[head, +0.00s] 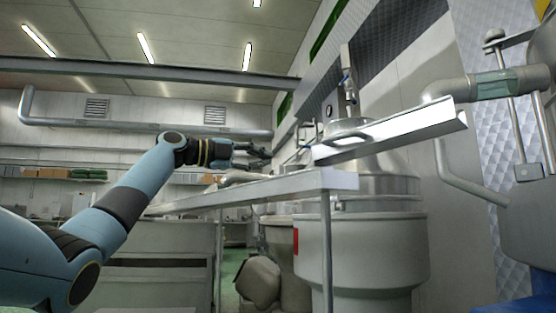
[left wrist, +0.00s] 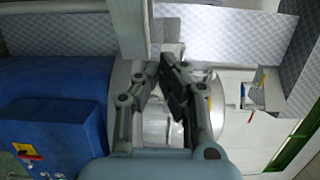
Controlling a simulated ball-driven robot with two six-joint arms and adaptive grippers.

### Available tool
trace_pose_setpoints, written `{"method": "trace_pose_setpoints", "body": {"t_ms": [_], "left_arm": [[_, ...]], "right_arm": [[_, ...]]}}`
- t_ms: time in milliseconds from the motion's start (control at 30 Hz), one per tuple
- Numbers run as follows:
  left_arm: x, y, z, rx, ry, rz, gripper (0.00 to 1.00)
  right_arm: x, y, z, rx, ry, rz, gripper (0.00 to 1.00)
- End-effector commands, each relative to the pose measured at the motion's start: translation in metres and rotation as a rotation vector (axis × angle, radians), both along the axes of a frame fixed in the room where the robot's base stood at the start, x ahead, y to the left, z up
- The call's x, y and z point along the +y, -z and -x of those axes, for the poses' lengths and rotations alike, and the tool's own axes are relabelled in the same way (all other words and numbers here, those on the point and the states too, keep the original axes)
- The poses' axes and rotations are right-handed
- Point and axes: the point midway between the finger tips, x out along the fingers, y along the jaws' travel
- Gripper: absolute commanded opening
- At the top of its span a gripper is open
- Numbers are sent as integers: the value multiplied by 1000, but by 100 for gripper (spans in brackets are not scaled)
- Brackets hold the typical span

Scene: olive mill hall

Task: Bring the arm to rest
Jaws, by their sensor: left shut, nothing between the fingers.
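My left arm comes in from the left in the head view and reaches up to the middle. Its gripper (head: 258,158) is held out over the metal table, with its fingers together and nothing between them. In the left wrist view the two dark fingers of the left gripper (left wrist: 160,66) come together at the tips, and no object is between them. My right gripper is in neither view.
A steel-edged table (head: 340,179) stands below the gripper. A metal chute (head: 405,132) and a large steel machine (head: 365,245) stand to the right. A pipe with a clear section (head: 492,86) is farther right. A blue block (left wrist: 60,128) shows in the left wrist view.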

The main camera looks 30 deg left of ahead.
Motion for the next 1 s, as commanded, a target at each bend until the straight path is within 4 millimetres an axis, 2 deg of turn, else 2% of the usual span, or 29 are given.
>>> {"method": "trace_pose_setpoints", "body": {"t_ms": [200,767,867,967,1000], "left_arm": [[13,0,7,1,1,1,0],[13,2,6,4,1,1,0],[11,23,3,40,4,3,0],[-1,74,-4,121,25,17,0],[-7,102,-7,168,34,29,0]], "right_arm": [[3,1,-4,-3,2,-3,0],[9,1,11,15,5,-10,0],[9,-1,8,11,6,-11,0],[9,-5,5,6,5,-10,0],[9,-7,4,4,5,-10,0]]}}
